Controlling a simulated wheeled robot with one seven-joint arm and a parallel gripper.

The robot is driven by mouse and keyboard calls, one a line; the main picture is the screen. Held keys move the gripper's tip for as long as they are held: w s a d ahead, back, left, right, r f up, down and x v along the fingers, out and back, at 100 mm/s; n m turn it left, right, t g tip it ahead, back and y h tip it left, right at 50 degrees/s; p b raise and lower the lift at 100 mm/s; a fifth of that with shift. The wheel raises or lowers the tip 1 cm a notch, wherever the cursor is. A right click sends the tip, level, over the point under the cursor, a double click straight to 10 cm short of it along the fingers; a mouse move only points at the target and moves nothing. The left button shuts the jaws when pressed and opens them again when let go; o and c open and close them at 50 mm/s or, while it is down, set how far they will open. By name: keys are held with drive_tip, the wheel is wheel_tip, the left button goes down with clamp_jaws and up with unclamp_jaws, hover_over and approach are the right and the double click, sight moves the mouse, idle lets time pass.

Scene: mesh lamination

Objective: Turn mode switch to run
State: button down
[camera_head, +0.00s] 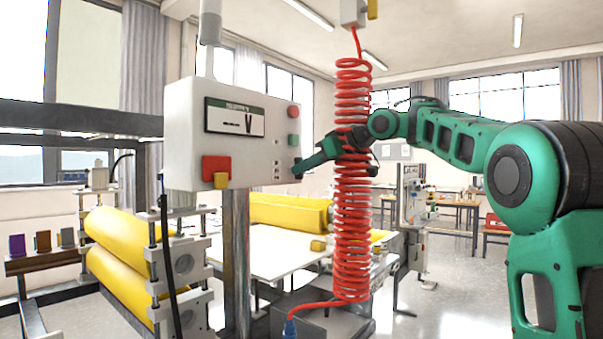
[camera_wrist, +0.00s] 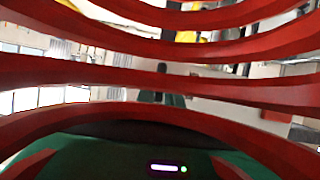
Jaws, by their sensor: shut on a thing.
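A white control box (camera_head: 235,130) on a metal post carries a display, a red button (camera_head: 293,111) and a green button (camera_head: 293,140). My gripper (camera_head: 302,169) reaches from the right to the lower right edge of the box face. It is shut on a small dark knob there, which appears to be the mode switch. The fingertips cover most of the knob, so its setting cannot be read. In the wrist view, red coils block the sight of the fingertips and knob.
A red coiled hose (camera_head: 352,220) hangs in front of my wrist; its coils also cross the wrist view (camera_wrist: 120,75). Yellow rollers (camera_head: 125,245) stand at the left. A white table (camera_head: 275,250) lies behind the post. Open floor shows at the right.

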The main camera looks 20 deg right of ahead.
drive_tip(key=shift+m, duration=0.4)
drive_tip(key=c, duration=1.8)
unclamp_jaws()
drive_tip(key=v, duration=1)
drive_tip(key=shift+s+d, duration=0.15)
drive_tip(key=shift+d, duration=0.3)
